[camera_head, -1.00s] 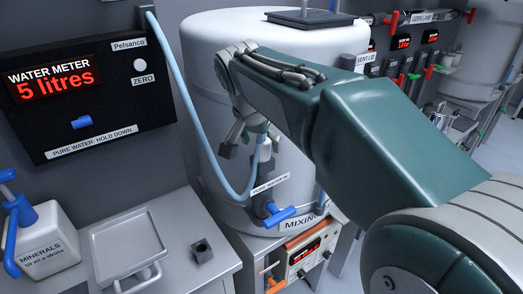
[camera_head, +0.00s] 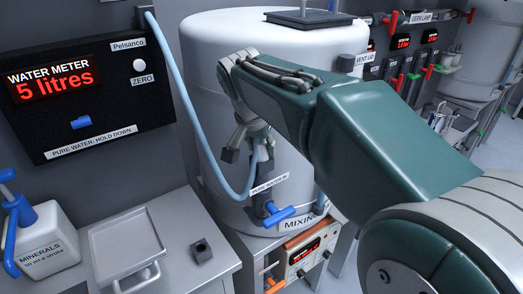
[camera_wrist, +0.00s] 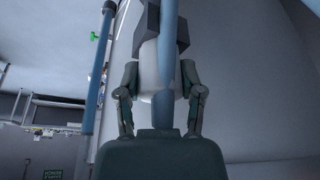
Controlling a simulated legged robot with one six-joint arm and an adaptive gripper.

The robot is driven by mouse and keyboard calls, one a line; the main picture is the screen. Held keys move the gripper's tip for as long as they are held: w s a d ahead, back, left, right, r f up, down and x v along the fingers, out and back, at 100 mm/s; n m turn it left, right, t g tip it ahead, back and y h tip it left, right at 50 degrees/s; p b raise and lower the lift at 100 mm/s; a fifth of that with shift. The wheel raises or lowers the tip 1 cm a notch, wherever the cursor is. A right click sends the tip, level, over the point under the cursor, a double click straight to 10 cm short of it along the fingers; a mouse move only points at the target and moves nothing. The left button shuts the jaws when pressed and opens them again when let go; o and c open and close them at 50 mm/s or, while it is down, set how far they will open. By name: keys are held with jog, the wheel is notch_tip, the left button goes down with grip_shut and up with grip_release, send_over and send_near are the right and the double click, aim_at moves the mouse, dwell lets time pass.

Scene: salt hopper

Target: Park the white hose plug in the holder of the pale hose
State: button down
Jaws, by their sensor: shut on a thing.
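The pale blue hose (camera_head: 176,75) hangs from the top of the water meter panel, loops down and rises to my gripper (camera_head: 249,153) in front of the mixing tank. My gripper is shut on the white hose plug; the plug (camera_wrist: 148,72) shows between the fingers in the wrist view, partly covered by the hose (camera_wrist: 166,60). In the head view the plug is mostly hidden by the fingers. A small dark square block with a hole (camera_head: 201,250), possibly the holder, stands empty on the bench.
The tank (camera_head: 215,110) is close behind my gripper. A "PURE WATER IN" label (camera_head: 270,184) and blue-handled valve (camera_head: 272,213) sit below it. A metal tray (camera_head: 125,250) and minerals pump (camera_head: 45,240) stand on the bench (camera_head: 185,215) to the left.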

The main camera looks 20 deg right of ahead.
jog(key=shift+r, duration=0.2)
dwell(0.4)
jog(key=shift+r, duration=2.65)
jog(key=shift+r, duration=0.1)
